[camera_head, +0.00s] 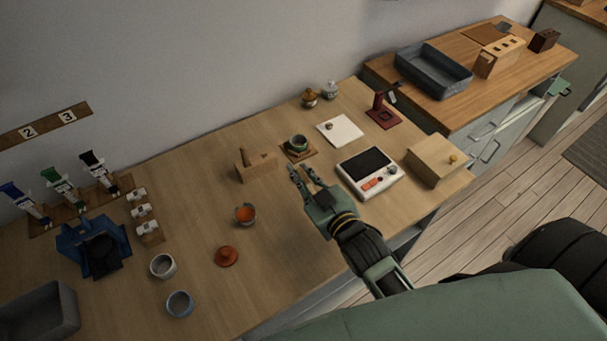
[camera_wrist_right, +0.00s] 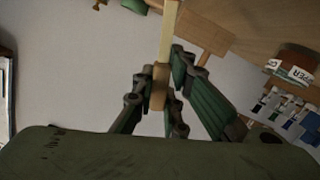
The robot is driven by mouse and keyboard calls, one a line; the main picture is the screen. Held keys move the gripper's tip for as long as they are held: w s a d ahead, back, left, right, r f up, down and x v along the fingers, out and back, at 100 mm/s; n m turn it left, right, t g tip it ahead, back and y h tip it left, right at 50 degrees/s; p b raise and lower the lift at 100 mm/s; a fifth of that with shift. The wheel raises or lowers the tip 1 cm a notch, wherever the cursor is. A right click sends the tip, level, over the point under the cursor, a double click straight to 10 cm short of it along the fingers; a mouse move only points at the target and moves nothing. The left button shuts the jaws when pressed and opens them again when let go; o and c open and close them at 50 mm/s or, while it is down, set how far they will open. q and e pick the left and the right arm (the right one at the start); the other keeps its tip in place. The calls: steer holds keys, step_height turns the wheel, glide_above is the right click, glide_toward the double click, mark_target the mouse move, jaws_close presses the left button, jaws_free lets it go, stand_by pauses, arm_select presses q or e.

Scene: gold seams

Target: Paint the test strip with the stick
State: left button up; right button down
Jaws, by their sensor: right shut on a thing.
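My right gripper (camera_head: 303,180) hangs over the middle of the table in the head view, left of the scale-like device. In the right wrist view, my right gripper (camera_wrist_right: 160,78) is shut on a stick (camera_wrist_right: 159,90) with a brown grip and a long pale shaft. The stick's far end runs out of the picture at the top. A white sheet (camera_head: 345,134) with a small round thing on it lies towards the back; I cannot tell whether it is the test strip. An open bowl of orange stuff (camera_head: 245,213) stands left of the gripper. My left gripper is not in view.
A wooden holder (camera_head: 254,168) and a dark green cup (camera_head: 298,143) stand close behind the gripper. The scale-like device (camera_head: 369,173) and a wooden box (camera_head: 433,163) are to the right. Cups, an orange lid (camera_head: 227,257) and a blue stand are left. The table's front middle is clear.

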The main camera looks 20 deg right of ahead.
steer(key=shift+f+b, duration=0.4)
steer(key=shift+f, duration=0.35)
steer(key=shift+d+r, duration=0.1)
steer(key=shift+d, duration=0.05)
steer(key=shift+w+d+p, duration=0.1)
steer(key=shift+d+p, duration=0.1)
steer(key=shift+p, duration=0.15)
steer(key=shift+w+d+p, duration=0.2)
steer(key=shift+d+p, duration=0.6)
steer(key=shift+d, duration=0.85)
steer(key=shift+p, duration=0.35)
steer(key=shift+s+a+p, duration=0.15)
steer(key=shift+a+p, duration=0.3)
steer(key=shift+a, duration=0.55)
steer(key=shift+s+a+p, duration=0.15)
steer(key=shift+a+p, duration=0.25)
steer(key=shift+a, duration=0.6)
step_height(320, 180, up, 6)
steer(key=p, duration=0.6)
